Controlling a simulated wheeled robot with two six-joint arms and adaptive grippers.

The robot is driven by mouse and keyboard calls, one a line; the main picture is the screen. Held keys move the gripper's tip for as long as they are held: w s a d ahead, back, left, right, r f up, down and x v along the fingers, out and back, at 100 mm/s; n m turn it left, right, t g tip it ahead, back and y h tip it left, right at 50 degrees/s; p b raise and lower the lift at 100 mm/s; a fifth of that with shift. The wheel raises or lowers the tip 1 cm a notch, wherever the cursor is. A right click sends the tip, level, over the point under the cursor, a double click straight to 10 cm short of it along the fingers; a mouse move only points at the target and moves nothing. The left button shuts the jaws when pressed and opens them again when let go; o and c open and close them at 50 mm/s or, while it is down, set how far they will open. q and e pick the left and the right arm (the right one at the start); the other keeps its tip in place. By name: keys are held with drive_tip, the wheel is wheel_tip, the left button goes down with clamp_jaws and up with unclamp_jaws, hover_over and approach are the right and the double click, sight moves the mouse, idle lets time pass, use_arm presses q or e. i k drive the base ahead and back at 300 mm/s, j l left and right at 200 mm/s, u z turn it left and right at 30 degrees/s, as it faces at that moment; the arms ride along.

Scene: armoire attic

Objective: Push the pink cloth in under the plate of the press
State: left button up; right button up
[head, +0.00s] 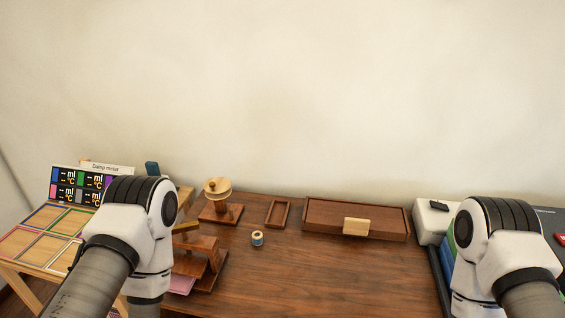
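A small piece of pink cloth (182,285) shows low in the head view, just right of my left arm. It lies at the lower front part of a dark wooden stand with angled boards (203,246), which looks like the press. My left arm hides the left side of both. I cannot tell whether any of the cloth is under a plate. My arms come in from the left and right bottom corners and bend downward. Both grippers are out of the picture.
A round-topped wooden stand (219,203), a small spool (257,238), a shallow tray (278,214) and a long wooden box (355,218) stand at the back of the table (320,275). A colour-framed panel (45,235) is left, a white device (432,220) right. The table's middle front is clear.

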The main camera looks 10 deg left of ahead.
sight(182, 285)
drive_tip(key=u, duration=1)
